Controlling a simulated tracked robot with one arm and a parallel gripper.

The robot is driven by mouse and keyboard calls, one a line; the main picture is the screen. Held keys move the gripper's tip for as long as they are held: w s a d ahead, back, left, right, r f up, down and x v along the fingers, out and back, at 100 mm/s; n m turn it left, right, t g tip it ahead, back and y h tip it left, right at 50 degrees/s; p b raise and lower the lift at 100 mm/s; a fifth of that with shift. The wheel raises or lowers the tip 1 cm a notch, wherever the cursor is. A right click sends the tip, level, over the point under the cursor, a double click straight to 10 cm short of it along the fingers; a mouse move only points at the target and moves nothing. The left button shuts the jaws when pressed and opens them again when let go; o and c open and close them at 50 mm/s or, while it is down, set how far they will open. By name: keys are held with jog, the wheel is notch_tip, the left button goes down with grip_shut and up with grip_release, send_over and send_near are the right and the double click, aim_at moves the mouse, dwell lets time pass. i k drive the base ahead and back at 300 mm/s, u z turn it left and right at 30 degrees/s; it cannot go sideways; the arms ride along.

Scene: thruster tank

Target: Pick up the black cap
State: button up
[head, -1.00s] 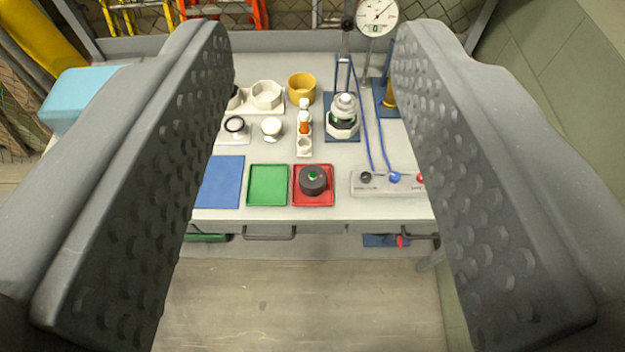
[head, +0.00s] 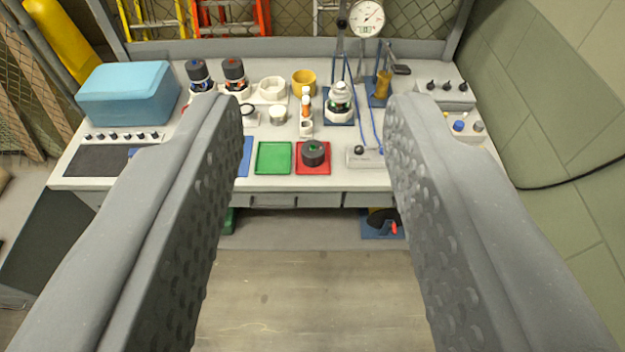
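A green tray (head: 273,158) lies left of the red tray. A grey box with knobs (head: 366,158) lies to the right. Behind stand a white-topped part (head: 340,97), a yellow cup (head: 304,84) and a dial gauge (head: 367,19). A light blue box (head: 130,95) is at left.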

aim_at(311, 158)
jog(key=z, duration=0.05)
jog(key=k, duration=0.5)
jog(key=u, duration=0.7)
jog(key=i, duration=2.05)
jog(key=z, duration=0.7)
